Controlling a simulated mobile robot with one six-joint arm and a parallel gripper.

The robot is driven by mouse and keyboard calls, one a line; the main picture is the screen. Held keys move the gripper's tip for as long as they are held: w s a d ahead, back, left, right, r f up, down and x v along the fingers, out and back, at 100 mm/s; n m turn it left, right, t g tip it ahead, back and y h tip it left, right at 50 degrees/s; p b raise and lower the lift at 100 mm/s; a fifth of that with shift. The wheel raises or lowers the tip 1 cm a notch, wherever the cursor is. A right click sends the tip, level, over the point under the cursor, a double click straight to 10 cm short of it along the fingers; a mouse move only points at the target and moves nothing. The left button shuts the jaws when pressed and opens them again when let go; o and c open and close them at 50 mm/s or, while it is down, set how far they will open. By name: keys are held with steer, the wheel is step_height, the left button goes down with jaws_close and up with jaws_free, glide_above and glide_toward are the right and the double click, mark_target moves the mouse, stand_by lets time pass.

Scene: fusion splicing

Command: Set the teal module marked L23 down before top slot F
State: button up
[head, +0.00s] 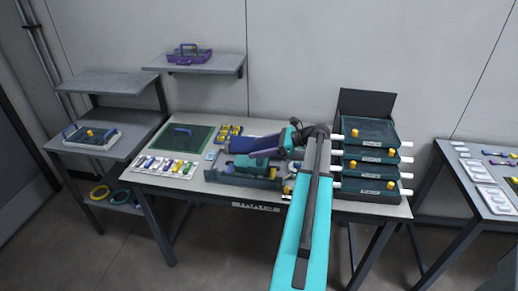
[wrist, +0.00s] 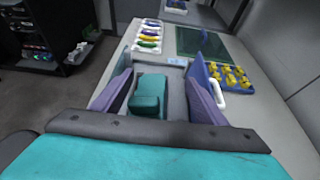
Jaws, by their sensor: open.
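A teal module (wrist: 150,92) lies between the two purple fingers of my gripper (wrist: 163,88) in the wrist view. A gap shows between it and the right finger; the left finger is close beside it. My gripper is open. In the head view my gripper (head: 238,148) is low over the middle of the workbench, partly covering the teal module (head: 246,163) below it. No L23 mark can be read. A dark, low-walled holder (head: 243,180) stands around there on the bench. I cannot tell which place is top slot F.
Stacked dark trays (head: 368,169) with yellow knobs stand right of my arm. A green mat (head: 181,138), a white strip of coloured pieces (head: 165,167) and a blue tray of yellow parts (wrist: 222,78) lie to the left. A purple caddy (head: 190,55) sits on a shelf.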

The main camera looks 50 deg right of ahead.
steer(key=shift+r, duration=0.35)
steer(key=shift+s+d+r, duration=0.1)
steer(key=shift+s+r, duration=0.1)
steer(key=shift+r, duration=0.05)
steer(key=b+v, duration=0.2)
steer(key=v, duration=0.9)
steer(key=shift+s+d+r+b, duration=0.15)
steer(key=shift+s+b, duration=0.05)
steer(key=shift+b, duration=0.1)
